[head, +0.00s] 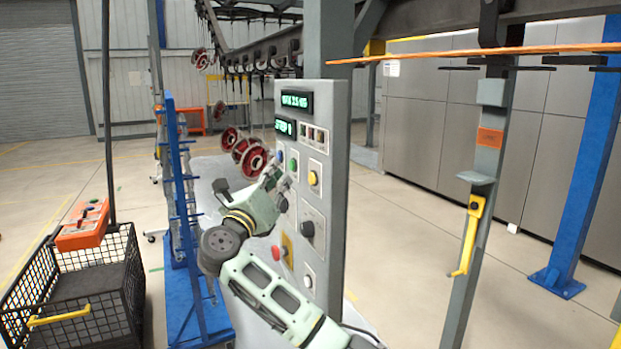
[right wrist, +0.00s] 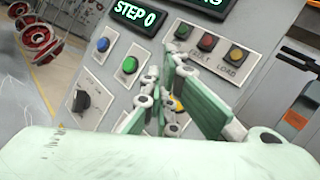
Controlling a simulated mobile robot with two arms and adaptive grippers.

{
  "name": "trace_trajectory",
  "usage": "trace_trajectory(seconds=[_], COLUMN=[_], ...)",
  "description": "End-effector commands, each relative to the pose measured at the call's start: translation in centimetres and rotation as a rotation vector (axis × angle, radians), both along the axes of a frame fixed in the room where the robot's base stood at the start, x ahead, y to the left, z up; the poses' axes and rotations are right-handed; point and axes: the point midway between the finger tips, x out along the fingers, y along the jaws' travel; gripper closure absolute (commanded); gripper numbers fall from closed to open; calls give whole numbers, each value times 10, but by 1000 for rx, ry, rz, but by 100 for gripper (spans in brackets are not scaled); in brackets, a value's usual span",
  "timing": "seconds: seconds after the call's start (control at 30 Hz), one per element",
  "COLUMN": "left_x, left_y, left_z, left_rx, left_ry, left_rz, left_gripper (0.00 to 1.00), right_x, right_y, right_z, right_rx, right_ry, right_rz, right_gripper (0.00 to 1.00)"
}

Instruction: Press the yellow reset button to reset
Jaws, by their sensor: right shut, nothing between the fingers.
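The yellow button (head: 313,178) sits on a pale plate on the right part of the grey control panel (head: 338,130). In the right wrist view the yellow button (right wrist: 177,104) shows only as a small patch, mostly hidden behind my fingers. My right gripper (head: 274,174) is shut and empty, in front of the panel and left of the yellow button in the head view. In the right wrist view its fingers (right wrist: 170,68) point at the panel; whether they touch it I cannot tell. My left gripper is not in view.
A green button (right wrist: 130,65), a blue button (right wrist: 102,44) and a black knob (right wrist: 81,101) are close by. The lower display (right wrist: 137,17) reads STEP 0. A red button (head: 277,253) is lower down. A blue rack (head: 176,190) and black basket (head: 140,285) stand left.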

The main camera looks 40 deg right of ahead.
Motion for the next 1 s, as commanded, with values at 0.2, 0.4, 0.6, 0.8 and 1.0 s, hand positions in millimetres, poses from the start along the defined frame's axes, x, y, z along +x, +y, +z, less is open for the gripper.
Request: trace_trajectory(seconds=[0.2, 0.4, 0.6, 0.8, 1.0], left_x=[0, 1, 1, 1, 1], left_y=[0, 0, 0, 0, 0], left_z=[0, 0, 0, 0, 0], left_rx=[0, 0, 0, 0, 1], left_ry=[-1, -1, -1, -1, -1], left_rz=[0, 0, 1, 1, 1], left_gripper=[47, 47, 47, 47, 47], right_x=[-5, -8, -8, -8, -8], right_y=[-23, -32, -33, -33, -33], right_z=[-1, 0, 0, 0, 0], right_rx=[1, -1, -1, 0, 0], right_ry=[1, 0, 0, 0, 0], right_rz=[1, 1, 1, 1, 1], right_gripper=[100, 100, 100, 100, 100])
